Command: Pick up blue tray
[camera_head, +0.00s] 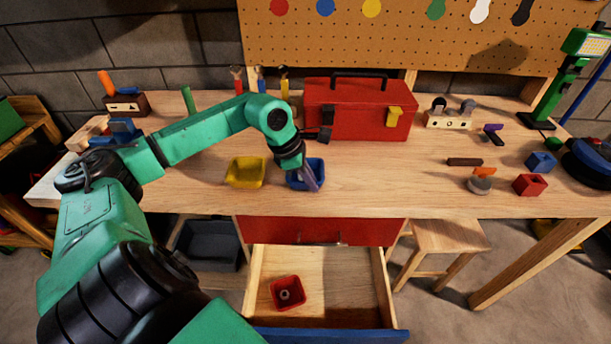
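The blue tray (317,168) is a small square dish on the wooden workbench, right of the yellow tray (246,172) and in front of the red toolbox. My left arm reaches in from the left, and my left gripper (312,184) points down at the blue tray, over its middle and front. The gripper hides part of the tray. I cannot tell whether its fingers are apart or closed on the tray wall. The tray appears to rest on the bench. My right gripper is not in view.
The red toolbox (350,122) stands just behind the tray. An open drawer (340,280) below the bench holds a red tray (288,293). Loose blocks, including a red one (529,185), lie at the right. The bench between tray and blocks is clear. A wooden stool (447,237) stands in front.

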